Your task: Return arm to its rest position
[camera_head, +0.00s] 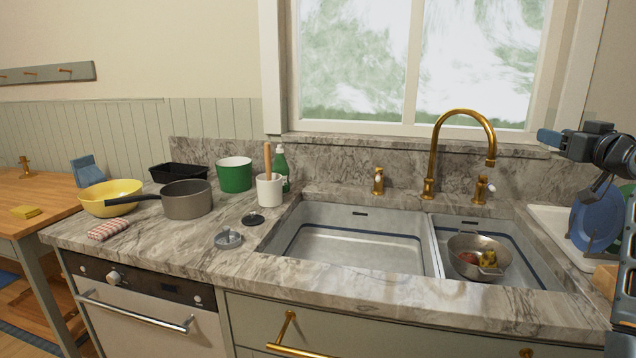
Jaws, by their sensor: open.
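My gripper (549,139) is at the right of the view, raised above the counter in front of the window's right frame. Its blue fingertips point left, and nothing is seen between them. It is apart from everything on the counter. My arm folds down along the right edge of the picture, and part of it is cut off.
A marble counter (170,250) holds a double sink (350,245) with a tall brass faucet (432,150). A metal pot (478,256) with items sits in the right basin. A grey saucepan (186,200), yellow bowl (98,196) and green pot (234,176) stand left. Blue plates (598,218) stand near my arm.

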